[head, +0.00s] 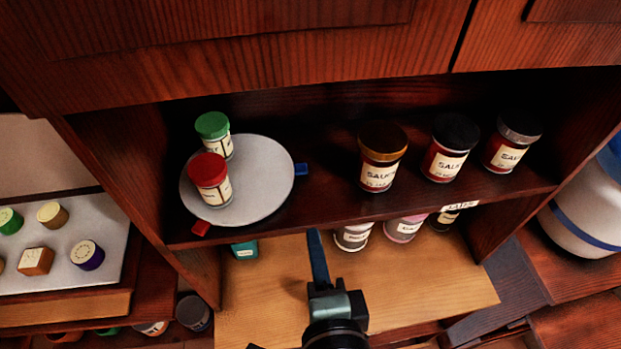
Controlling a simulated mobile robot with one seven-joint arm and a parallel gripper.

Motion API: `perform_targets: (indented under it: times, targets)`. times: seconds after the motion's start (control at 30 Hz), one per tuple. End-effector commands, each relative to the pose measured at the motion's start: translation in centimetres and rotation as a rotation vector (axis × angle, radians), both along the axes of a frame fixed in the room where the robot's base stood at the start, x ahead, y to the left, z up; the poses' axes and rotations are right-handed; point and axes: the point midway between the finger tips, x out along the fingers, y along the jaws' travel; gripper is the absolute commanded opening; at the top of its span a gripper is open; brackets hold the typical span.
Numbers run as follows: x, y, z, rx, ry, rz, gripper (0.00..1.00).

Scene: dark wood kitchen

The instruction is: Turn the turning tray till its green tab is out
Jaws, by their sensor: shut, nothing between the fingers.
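The turning tray (262,190) is a round, pale grey disc on the left of the upper shelf. Its red tab (201,228) points out at the front left, at the shelf's front edge. Its blue tab (301,169) points to the right. I see no green tab; the tray's back left is partly hidden by jars. A green-lidded jar (213,126) and a red-lidded jar (208,170) stand on the tray's left part. My gripper (314,235) is shut and empty, below and to the right of the tray, in front of the shelf and apart from the tray.
Three sauce jars (380,159) stand on the shelf's right half. Several jars (353,236) and a teal item (245,249) sit beneath the shelf. Side panels bound the shelf. The shelf between tray and sauce jars is clear.

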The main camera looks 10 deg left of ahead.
Motion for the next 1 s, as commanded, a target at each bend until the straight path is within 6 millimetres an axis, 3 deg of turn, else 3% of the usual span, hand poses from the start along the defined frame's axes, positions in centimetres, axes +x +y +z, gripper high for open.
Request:
perform_targets:
  times: [0.7, 1.0]
  targets:
    - [10.7, 2.8, -2.3, 0.006, -0.003, -0.001, 0.00]
    - [12.4, 3.2, -2.7, 0.007, -0.001, -0.001, 0.00]
